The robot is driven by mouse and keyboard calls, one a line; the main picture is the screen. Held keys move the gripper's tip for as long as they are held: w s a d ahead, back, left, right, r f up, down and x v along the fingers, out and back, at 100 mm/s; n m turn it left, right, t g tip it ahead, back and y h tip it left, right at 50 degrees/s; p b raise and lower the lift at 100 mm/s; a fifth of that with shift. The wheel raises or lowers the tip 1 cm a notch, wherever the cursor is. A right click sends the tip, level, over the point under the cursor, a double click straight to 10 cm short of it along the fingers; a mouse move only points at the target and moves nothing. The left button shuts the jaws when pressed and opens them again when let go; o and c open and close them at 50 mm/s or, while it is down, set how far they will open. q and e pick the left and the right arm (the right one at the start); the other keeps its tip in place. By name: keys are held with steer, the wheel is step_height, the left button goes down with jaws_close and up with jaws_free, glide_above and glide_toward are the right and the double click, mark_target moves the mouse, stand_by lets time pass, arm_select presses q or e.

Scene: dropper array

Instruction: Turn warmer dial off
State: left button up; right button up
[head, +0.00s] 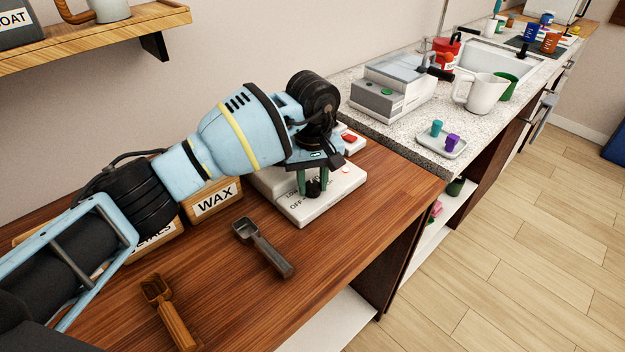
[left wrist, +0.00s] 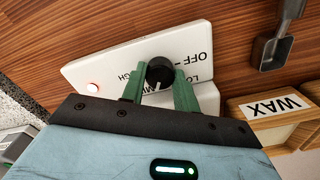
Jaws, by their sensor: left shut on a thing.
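The white warmer (head: 325,196) stands on the wooden counter. Its black dial (left wrist: 160,72) sits between the green fingers of my left gripper (left wrist: 159,88), which are shut on it. The labels OFF, LOW and HIGH show around the dial, partly covered by the fingers. The dial's white mark points toward the gripper side, away from OFF. In the head view my left gripper (head: 313,190) comes down on the warmer from above. My right gripper is in neither view.
A dark metal scoop (head: 262,246) and a wooden scoop (head: 170,312) lie on the counter in front. A wooden WAX box (head: 214,200) stands left of the warmer. A grey-white device (head: 392,88) and a small tray (head: 441,146) stand on the speckled counter to the right.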

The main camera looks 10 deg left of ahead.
arm_select(q)
steer(key=shift+n, duration=0.3)
steer(key=shift+r+n, duration=0.1)
steer(key=shift+n, duration=0.8)
steer(key=n+p, duration=0.1)
steer(key=n, duration=0.3)
steer(key=shift+n, duration=0.3)
steer(key=n+p, duration=0.1)
steer(key=n, duration=0.2)
steer(key=shift+n, duration=0.3)
steer(key=n, duration=0.2)
steer(key=shift+n+p, duration=0.3)
steer(key=shift+n, duration=0.1)
steer(key=n+p, duration=0.1)
steer(key=n, duration=0.4)
steer(key=n+p, duration=0.1)
steer(key=n, duration=0.2)
steer(key=shift+n, duration=0.3)
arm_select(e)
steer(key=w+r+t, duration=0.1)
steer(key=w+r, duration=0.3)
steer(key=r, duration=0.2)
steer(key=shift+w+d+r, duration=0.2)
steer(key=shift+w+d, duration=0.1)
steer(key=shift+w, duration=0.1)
arm_select(q)
steer(key=shift+n, duration=0.3)
